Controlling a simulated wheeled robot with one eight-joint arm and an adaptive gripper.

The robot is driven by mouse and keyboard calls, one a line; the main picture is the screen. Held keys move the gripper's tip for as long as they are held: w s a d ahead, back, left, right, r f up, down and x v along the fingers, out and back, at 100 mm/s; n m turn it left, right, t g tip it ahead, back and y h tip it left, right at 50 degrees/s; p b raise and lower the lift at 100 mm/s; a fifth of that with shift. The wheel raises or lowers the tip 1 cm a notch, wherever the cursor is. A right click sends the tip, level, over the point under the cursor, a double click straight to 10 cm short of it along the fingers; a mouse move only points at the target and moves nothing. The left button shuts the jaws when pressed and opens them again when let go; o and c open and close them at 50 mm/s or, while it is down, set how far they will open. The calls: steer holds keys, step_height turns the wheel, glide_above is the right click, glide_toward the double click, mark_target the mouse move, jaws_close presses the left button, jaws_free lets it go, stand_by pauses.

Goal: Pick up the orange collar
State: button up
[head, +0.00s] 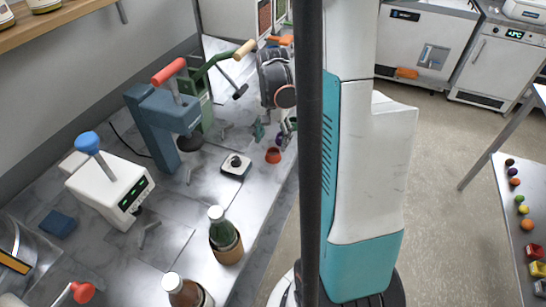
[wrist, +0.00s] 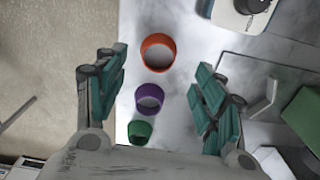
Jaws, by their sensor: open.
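The orange collar (wrist: 158,39) is a short open ring standing on the grey marbled worktop, ahead of and between my fingertips in the wrist view. It also shows in the head view (head: 273,155), near the worktop's right edge. My gripper (wrist: 158,75) is open and empty, with teal pads on either side of the row of rings. A purple collar (wrist: 150,89) and a green collar (wrist: 140,131) stand in line behind the orange one, closer to my palm. The head view shows the gripper only in part, beside the arm; how high it is above the worktop is hard to tell.
A small white device with a dark knob (head: 236,165) stands left of the collar in the head view. The worktop edge lies close beside the collars.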

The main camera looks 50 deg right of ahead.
mark_target(273, 149)
steer(key=shift+d+f+b, duration=0.1)
steer(key=shift+f+b, duration=1)
steer(key=shift+f, duration=1.65)
steer(key=shift+s, duration=0.1)
steer(key=shift+r, duration=0.1)
steer(key=shift+c, duration=0.3)
steer(key=c, duration=0.7)
